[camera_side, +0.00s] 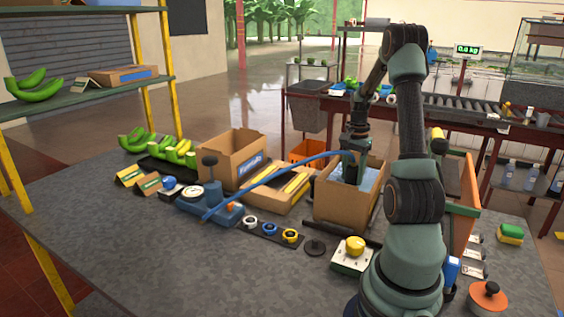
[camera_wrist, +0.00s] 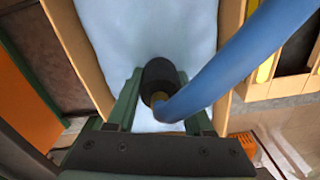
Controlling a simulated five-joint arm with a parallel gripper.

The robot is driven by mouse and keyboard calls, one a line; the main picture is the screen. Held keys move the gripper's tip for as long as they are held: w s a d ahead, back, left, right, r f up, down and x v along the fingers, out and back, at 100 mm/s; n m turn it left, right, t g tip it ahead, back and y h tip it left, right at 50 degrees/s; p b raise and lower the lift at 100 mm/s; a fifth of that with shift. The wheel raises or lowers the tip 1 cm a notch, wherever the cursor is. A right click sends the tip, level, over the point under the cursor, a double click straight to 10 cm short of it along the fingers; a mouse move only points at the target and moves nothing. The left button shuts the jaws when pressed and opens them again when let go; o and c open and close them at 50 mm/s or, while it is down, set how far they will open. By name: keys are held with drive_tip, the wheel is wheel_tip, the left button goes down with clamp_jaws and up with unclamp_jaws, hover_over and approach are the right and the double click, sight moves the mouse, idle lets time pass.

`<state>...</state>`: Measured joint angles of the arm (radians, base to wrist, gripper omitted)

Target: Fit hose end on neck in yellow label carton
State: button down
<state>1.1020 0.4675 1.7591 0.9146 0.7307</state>
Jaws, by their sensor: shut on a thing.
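My gripper (camera_side: 353,172) points down into an open brown carton (camera_side: 338,208) lined with a pale blue bag (camera_side: 369,178). In the wrist view the fingers (camera_wrist: 160,100) are shut on the hose end (camera_wrist: 160,76), a black sleeve with a brass-coloured part behind it. The blue hose (camera_side: 275,174) arches from the blue pump to my gripper; it also shows in the wrist view (camera_wrist: 235,55). The black end stands over the pale bag (camera_wrist: 140,25). No neck shows, and whether the end touches one is hidden. I see no yellow label on this carton's visible faces.
The blue pump with a gauge (camera_side: 205,204) stands left. A low carton with yellow strips (camera_side: 281,188) and a carton with a blue label (camera_side: 232,157) stand beside the lined carton. A dial box with a yellow knob (camera_side: 353,252) is in front. The table's left front is clear.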

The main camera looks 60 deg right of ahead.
sight(353, 166)
unclamp_jaws()
idle(0.4)
drive_tip(key=shift+r, duration=0.9)
drive_tip(key=shift+r, duration=0.35)
drive_tip(key=shift+r, duration=0.35)
idle(0.3)
drive_tip(key=shift+r, duration=4.15)
